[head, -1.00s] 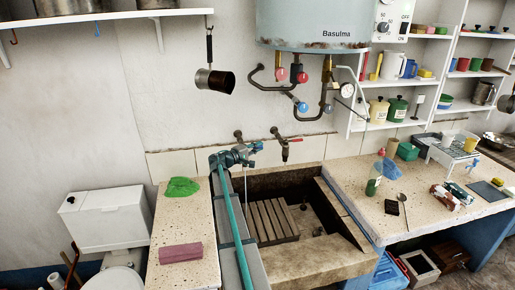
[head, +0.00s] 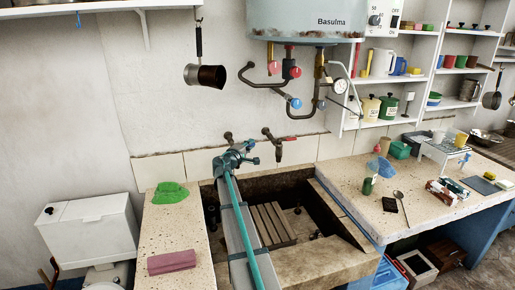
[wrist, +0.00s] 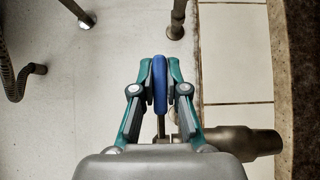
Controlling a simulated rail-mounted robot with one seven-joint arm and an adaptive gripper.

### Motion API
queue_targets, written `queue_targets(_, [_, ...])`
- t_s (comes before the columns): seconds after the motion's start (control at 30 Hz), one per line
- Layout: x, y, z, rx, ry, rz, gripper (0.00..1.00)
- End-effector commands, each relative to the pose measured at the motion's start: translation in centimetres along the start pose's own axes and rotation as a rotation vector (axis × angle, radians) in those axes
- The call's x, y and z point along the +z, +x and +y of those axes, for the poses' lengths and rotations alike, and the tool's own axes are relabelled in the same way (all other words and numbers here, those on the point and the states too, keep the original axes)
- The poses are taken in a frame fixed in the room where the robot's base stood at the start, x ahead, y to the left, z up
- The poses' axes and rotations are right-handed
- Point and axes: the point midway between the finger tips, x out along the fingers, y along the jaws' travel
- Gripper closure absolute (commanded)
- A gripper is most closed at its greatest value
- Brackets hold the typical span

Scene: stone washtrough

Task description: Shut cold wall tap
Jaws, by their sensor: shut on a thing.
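The cold wall tap has a blue handle (wrist: 160,84), seen edge-on in the wrist view. Its metal body (wrist: 235,141) runs to the right below the handle. My gripper (wrist: 160,75) is shut on the blue handle, one finger on each side. In the head view my gripper (head: 243,150) is at the wall above the back left of the trough, and it hides most of the tap. A second wall tap with a red handle (head: 286,139) is just to the right, apart from my gripper.
The stone trough (head: 320,262) with a slatted wooden board (head: 270,222) lies below. Heater pipes with a blue valve (head: 295,103) hang above. A green cloth (head: 171,194) and a pink block (head: 172,262) lie on the left counter. Bottles and boxes crowd the right counter.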

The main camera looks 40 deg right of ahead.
Motion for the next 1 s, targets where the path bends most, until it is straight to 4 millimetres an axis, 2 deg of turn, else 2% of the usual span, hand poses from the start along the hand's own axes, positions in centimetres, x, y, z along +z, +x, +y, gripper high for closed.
queue_targets(0.1, [0.0,0.1,0.1,0.0,0.0,0.001,1.0])
queue_targets(0.13, [0.0,0.1,0.1,0.0,0.0,0.001,0.86])
queue_targets(0.27, [0.0,0.1,0.1,0.001,0.0,0.0,0.64])
queue_targets(0.3, [0.0,0.1,0.1,0.001,0.0,0.0,0.61])
queue_targets(0.67, [0.1,-0.4,0.0,0.0,0.0,-0.001,0.61])
queue_targets(0.87, [0.1,-3.0,0.0,0.001,0.0,0.001,0.61])
queue_targets(1.0, [0.2,-5.7,0.0,0.001,0.0,0.001,0.61])
